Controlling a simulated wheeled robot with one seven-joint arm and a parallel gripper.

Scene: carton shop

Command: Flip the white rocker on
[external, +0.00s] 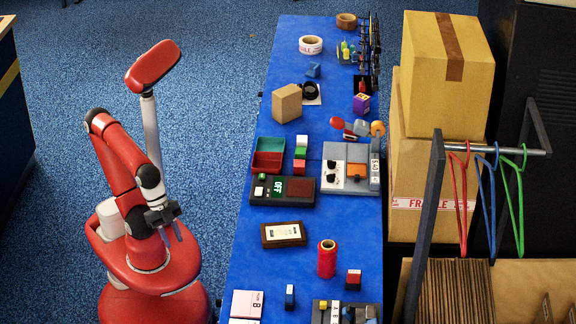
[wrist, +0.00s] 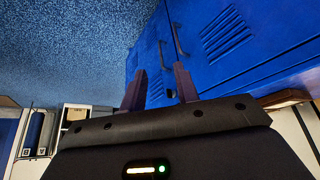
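A brown-framed panel with a pale plate (external: 283,234) lies on the blue bench; a small white part at its centre may be the white rocker, but its position is too small to tell. A dark box (external: 299,199) behind it carries a green display reading OFF and a small pale button-like part (external: 262,177) at its left. My gripper (external: 171,236) is left of the bench, over the floor side, fingers pointing down and apart from everything. In the wrist view my gripper (wrist: 160,85) has its two fingers apart with nothing between them.
The blue bench (external: 250,260) has a red spool (external: 327,258) right of the brown-framed panel. A grey control box (external: 349,168), an open tray (external: 269,155) and a tan block (external: 287,103) stand farther back. The bench's blue side (wrist: 225,50) fills the wrist view's upper right.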

